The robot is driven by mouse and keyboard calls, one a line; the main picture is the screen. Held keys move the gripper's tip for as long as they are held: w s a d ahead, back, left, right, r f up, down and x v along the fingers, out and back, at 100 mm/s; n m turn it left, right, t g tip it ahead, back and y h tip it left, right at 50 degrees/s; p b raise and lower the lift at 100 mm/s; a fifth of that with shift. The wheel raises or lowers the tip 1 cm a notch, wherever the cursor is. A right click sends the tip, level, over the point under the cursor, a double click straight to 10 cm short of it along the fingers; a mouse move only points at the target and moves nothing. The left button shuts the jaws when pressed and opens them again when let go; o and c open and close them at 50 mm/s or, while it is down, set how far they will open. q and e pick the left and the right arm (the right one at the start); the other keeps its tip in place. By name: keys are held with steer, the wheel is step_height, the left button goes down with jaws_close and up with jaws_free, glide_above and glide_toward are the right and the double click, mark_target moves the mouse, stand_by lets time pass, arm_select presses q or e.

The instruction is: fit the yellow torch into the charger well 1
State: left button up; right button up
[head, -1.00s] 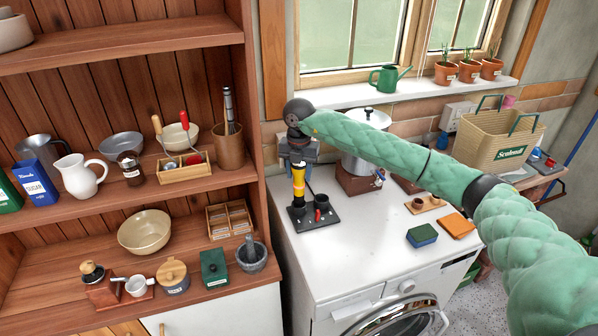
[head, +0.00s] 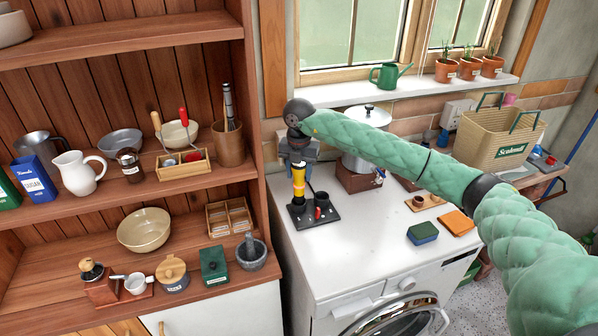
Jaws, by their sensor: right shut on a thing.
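The yellow torch (head: 299,181) is upright, with a dark band, at the left side of the black charger base (head: 328,217). Its lower end meets a well on the left of the base; how deep it sits is too small to tell. An empty dark well (head: 322,199) stands to its right, and a small red item (head: 318,213) is at the front of the base. I cannot read any well numbers. My right gripper (head: 299,164) comes from above and is shut on the torch's upper end. My left gripper is not in view.
The charger stands on a white washing-machine top (head: 350,258) beside the wooden shelf unit (head: 262,130). Behind it is a pot on a brown box (head: 358,181). A blue-green sponge (head: 422,233) and an orange cloth (head: 457,223) lie to the right. The front of the top is clear.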

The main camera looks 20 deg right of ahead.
mark_target(299, 180)
steer(key=shift+f+b, duration=1.1)
steer(key=shift+f, duration=0.55)
stand_by(0.5)
steer(key=o, duration=1.5)
steer(key=shift+r, duration=0.1)
